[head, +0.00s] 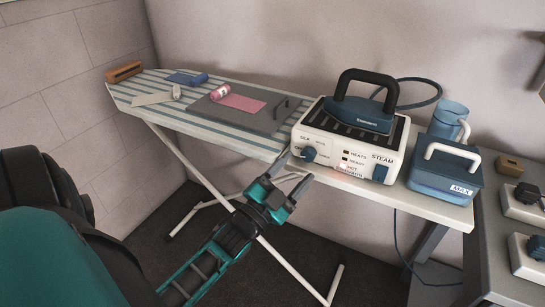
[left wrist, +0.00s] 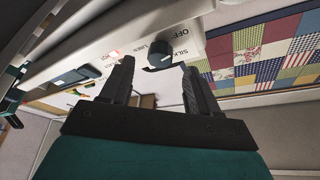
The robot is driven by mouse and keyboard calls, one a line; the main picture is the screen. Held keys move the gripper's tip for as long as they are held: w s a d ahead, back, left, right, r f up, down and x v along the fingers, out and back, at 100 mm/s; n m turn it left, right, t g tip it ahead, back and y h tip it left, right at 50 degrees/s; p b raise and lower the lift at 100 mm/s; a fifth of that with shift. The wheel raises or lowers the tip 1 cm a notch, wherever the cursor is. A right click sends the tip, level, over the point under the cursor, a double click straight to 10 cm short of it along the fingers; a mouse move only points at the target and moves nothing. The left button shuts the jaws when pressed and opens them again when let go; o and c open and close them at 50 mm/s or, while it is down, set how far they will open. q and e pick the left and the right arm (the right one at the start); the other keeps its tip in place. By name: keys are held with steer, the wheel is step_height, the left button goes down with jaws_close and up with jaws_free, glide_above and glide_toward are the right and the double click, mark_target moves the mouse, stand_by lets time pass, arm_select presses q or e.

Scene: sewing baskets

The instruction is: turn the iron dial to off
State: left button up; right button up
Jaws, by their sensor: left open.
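The iron station (head: 340,167) is a white box at the right part of the ironing board, with a dark blue iron (head: 360,115) resting on its ribbed top. The iron dial (head: 309,154) is a blue knob at the left of its front panel. In the left wrist view the dial (left wrist: 160,56) is dark, with "OFF" and "SILK" printed near it. Its pointer setting is too small to tell. My left gripper (head: 294,171) is open in front of the dial, and its fingers (left wrist: 157,72) lie on either side of it in the wrist view. Contact cannot be told.
A second blue knob (head: 380,174) marked STEAM and a glowing light beside HOT share the panel. A blue tank (head: 446,175) marked MAX and a blue jug (head: 449,121) stand at the right. A grey mat (head: 225,112) with pink cloth lies on the striped board (head: 150,84).

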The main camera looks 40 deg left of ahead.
arm_select(q)
steer(key=v, duration=0.9)
steer(key=shift+s, duration=0.15)
arm_select(e)
steer(key=shift+a, duration=0.1)
arm_select(q)
steer(key=shift+d, duration=0.1)
steer(key=s+d+f+n+g+h+p, duration=0.1)
steer(key=s+d+f+n+g+p, duration=0.1)
steer(key=d+f+g, duration=0.3)
steer(key=s+d+f+n+g+p, duration=0.2)
steer(key=d+f+n+g, duration=0.1)
steer(key=d+f+g, duration=0.2)
steer(key=d+f, duration=0.1)
steer(key=d, duration=0.1)
steer(key=shift+s+d+f+n+g+h, duration=0.2)
steer(key=shift+d+f+n+g+h, duration=0.1)
steer(key=shift+d+f+h, duration=0.1)
arm_select(e)
steer(key=r, duration=0.1)
steer(key=d, duration=0.1)
steer(key=r, duration=0.1)
steer(key=shift+s+d+r, duration=0.2)
steer(key=shift+s+r, duration=0.05)
steer(key=shift+r, duration=0.05)
